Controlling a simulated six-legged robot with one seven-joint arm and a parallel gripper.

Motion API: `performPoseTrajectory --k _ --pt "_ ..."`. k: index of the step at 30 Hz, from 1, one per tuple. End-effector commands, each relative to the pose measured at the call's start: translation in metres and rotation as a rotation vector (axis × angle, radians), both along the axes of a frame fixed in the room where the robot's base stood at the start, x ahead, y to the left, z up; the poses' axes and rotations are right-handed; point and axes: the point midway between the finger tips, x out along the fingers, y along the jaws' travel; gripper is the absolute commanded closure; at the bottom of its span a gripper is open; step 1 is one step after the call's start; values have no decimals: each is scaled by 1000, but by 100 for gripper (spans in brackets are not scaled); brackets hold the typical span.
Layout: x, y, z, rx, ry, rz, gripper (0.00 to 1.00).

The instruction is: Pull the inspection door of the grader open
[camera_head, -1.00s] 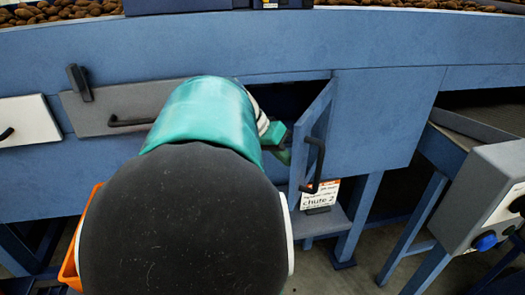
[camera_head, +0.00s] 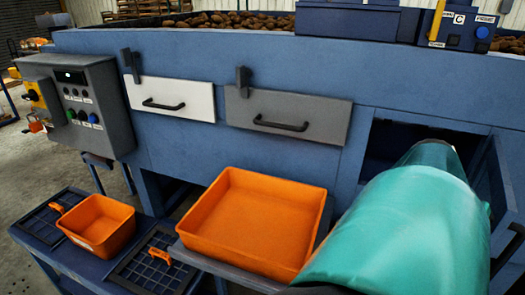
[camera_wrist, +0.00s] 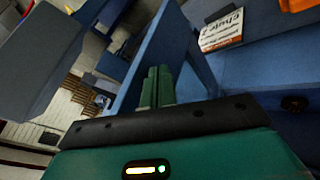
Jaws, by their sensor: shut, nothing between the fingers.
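The blue inspection door (camera_head: 492,190) of the grader stands swung out at the right edge of the head view. A black bar handle (camera_head: 508,246) is on it. The dark opening (camera_head: 392,142) shows to its left, partly covered by my teal arm. In the wrist view my gripper (camera_wrist: 158,80) is shut and empty, its green fingers together. A blue panel that looks like the door (camera_wrist: 172,35) is right beside and beyond the fingers; I cannot tell whether they touch it. In the head view my arm hides the fingers.
A white drawer front (camera_head: 171,98) and a grey one (camera_head: 287,116) are left of the opening. An orange tray (camera_head: 252,222) and a smaller orange bin (camera_head: 98,224) stand below. A control box (camera_head: 82,105) is at far left. The chute 2 sign (camera_wrist: 222,30) shows in the wrist view.

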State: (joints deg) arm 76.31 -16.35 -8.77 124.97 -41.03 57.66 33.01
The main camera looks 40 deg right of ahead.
Motion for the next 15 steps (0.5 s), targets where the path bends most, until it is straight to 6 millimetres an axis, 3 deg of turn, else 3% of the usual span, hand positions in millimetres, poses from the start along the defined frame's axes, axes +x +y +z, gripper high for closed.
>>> performPoseTrajectory --k 9,15 --pt "-37 -4 0 -1 -1 -11 100" --pt "-47 -5 0 0 0 -9 100"
